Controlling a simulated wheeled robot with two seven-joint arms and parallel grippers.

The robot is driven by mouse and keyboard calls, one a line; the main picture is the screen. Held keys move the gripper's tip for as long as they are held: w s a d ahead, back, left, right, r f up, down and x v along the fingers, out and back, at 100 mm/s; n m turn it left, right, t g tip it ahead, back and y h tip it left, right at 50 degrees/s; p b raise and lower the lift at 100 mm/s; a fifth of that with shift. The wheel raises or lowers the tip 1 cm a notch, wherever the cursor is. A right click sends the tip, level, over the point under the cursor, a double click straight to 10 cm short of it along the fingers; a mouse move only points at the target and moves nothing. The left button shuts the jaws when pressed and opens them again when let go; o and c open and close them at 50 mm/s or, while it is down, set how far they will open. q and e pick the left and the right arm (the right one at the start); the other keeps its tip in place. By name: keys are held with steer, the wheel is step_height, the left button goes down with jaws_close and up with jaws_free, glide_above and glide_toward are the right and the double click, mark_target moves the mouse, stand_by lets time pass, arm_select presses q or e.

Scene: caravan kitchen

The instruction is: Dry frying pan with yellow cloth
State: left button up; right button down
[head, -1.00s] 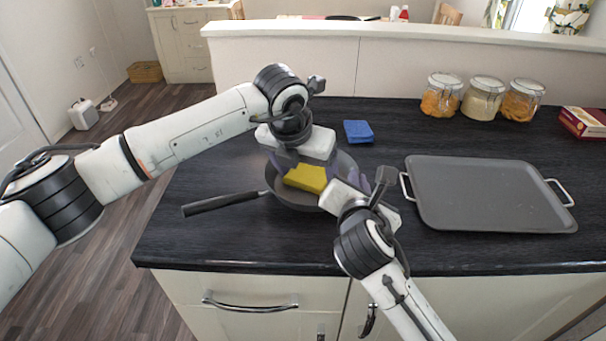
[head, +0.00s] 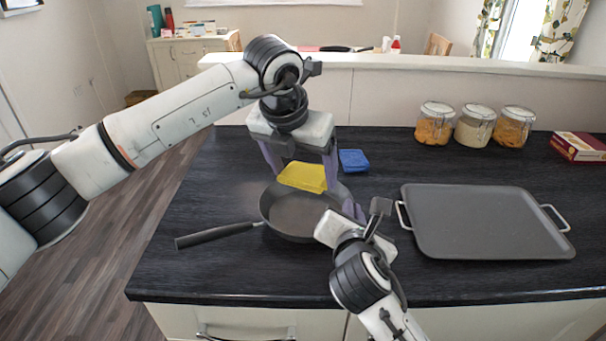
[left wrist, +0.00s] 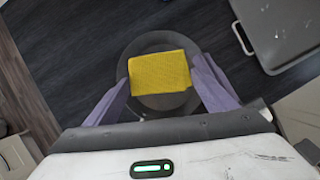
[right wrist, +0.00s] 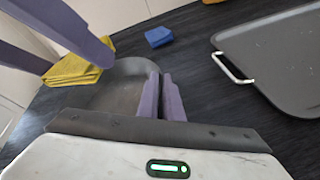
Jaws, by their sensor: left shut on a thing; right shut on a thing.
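The dark frying pan (head: 293,212) sits on the black counter, its handle (head: 217,236) pointing left. The yellow cloth (head: 303,177) is folded flat and held between the fingers of my left gripper (head: 303,172), above the pan's far side. The left wrist view shows the cloth (left wrist: 160,73) spanning the gap between both fingers, with the pan (left wrist: 146,45) below it. My right gripper (head: 352,209) is shut on the pan's right rim. In the right wrist view its fingers (right wrist: 161,97) are close together at the rim of the pan (right wrist: 118,90).
A blue sponge or cloth (head: 353,160) lies behind the pan. A grey tray (head: 485,250) with metal handles is to the right. Several glass jars (head: 474,125) and a red box (head: 578,147) stand along the back, before a low wall (head: 400,90). The counter's front left is clear.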

steer(key=shift+s+a+f, duration=0.1)
steer(key=shift+f, duration=0.15)
arm_select(q)
steer(key=shift+r, duration=3)
arm_select(e)
steer(key=c, duration=1.8)
jaws_free()
steer(key=shift+c, duration=0.2)
steer(key=shift+r, duration=0.1)
steer(key=shift+r, duration=0.1)
